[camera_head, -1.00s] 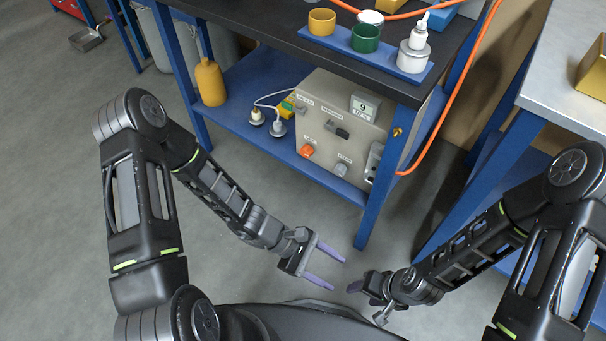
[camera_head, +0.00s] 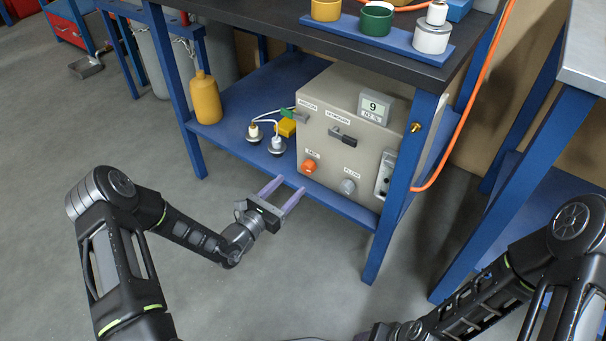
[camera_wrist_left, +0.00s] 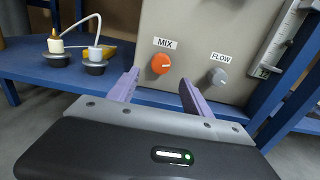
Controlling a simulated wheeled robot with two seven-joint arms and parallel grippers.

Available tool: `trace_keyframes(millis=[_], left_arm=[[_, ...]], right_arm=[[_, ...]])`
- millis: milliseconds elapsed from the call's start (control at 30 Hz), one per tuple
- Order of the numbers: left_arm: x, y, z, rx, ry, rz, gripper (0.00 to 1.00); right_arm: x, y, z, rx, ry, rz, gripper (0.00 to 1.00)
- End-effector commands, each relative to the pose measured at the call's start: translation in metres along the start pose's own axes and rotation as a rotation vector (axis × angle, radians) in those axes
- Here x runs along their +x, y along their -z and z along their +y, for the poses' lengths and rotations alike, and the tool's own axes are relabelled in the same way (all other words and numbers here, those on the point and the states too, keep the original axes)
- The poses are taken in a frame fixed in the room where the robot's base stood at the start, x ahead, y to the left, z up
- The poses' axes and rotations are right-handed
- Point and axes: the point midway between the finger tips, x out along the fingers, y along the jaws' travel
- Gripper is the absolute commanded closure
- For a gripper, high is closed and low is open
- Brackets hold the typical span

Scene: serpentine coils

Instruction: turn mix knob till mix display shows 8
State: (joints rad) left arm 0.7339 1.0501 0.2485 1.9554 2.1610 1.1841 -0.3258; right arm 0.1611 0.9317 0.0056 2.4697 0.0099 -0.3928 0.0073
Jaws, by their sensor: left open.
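The orange mix knob (camera_head: 309,166) is on the lower left of the beige box's front, under a MIX label. It also shows in the left wrist view (camera_wrist_left: 161,64), ahead of and between my finger lines. The display (camera_head: 375,107) at the box's upper right reads 9, with smaller text under it. My left gripper (camera_head: 286,191) is open and empty, just in front of the lower shelf's edge, short of the knob and apart from it. In the left wrist view its two purple fingers (camera_wrist_left: 155,88) stand apart. My right arm shows at the lower right, its fingers not clearly visible.
The grey flow knob (camera_head: 347,187) sits right of the mix knob. A dark lever (camera_head: 342,136) is above. Two round plugs with cables (camera_head: 265,140) and a yellow bottle (camera_head: 205,98) stand on the blue shelf (camera_head: 225,140). A blue table leg (camera_head: 388,225) stands at right.

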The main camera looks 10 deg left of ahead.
Motion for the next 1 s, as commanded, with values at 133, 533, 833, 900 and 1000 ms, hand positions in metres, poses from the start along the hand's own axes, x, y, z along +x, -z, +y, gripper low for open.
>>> trace_keyframes(millis=[133, 533, 833, 900, 1000], left_arm=[[0.015, 0.003, -0.001, 0.001, 0.003, -0.001, 0.42], [0.070, 0.002, -0.002, 0.000, 0.003, -0.001, 0.42], [0.075, 0.000, -0.001, -0.001, 0.003, 0.001, 0.42], [0.075, 0.000, -0.001, -0.001, 0.003, 0.001, 0.45], [0.075, 0.000, -0.001, -0.001, 0.003, 0.001, 0.53]], right_arm=[[0.009, 0.000, 0.003, 0.000, 0.000, 0.002, 0.46], [0.029, 0.003, 0.009, 0.002, 0.001, 0.012, 0.46], [0.029, 0.003, 0.009, 0.002, 0.002, 0.012, 0.46], [0.029, 0.003, 0.009, 0.002, 0.002, 0.012, 0.46], [0.029, 0.003, 0.009, 0.002, 0.001, 0.012, 0.46]])
